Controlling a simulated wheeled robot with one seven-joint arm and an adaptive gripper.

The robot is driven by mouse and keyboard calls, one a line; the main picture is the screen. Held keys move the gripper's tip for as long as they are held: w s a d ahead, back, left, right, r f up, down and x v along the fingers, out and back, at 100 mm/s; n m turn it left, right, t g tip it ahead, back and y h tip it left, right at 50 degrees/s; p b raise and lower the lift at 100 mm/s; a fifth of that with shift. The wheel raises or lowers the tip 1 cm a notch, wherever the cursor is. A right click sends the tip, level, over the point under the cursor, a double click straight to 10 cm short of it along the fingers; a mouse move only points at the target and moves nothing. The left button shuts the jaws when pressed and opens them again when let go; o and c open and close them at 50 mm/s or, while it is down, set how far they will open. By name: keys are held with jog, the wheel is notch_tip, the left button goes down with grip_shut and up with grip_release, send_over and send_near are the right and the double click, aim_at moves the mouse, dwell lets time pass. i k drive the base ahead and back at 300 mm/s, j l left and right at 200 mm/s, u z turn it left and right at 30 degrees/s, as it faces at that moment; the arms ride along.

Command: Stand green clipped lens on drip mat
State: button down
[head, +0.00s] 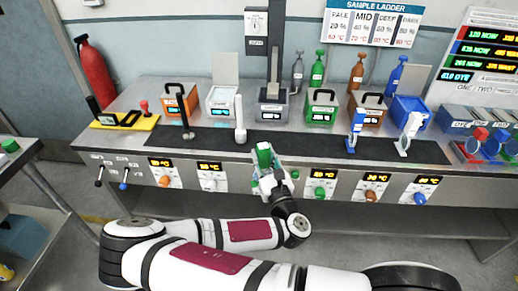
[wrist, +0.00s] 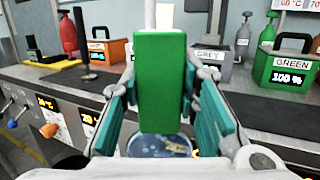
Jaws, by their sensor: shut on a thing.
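My gripper (head: 272,170) is shut on the green clipped lens (head: 264,156), in front of the bench's front edge. In the wrist view the lens's green block (wrist: 160,82) stands upright between the teal finger pads of my gripper (wrist: 162,112). A round, see-through lens (wrist: 160,146) shows below the block, its lower part hidden by my gripper. The black drip mat (head: 310,144) runs along the bench top, beyond the held lens. It also shows in the wrist view (wrist: 268,110).
On the mat stand a white clipped piece (head: 240,122), a dark one (head: 186,122), a blue one (head: 355,130) and a white ring-ended one (head: 409,132). Coloured module boxes, including a green one (head: 320,110), line the back. The mat is bare between the white and blue pieces.

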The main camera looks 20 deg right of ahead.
aim_at(272, 141)
jog(key=l+u, duration=0.5)
jog(key=k+l+u, duration=0.2)
jog(key=l+u, duration=0.3)
jog(key=k+l, duration=0.2)
jog(key=l, duration=0.2)
jog(key=k+l, duration=0.15)
jog(key=l, duration=0.25)
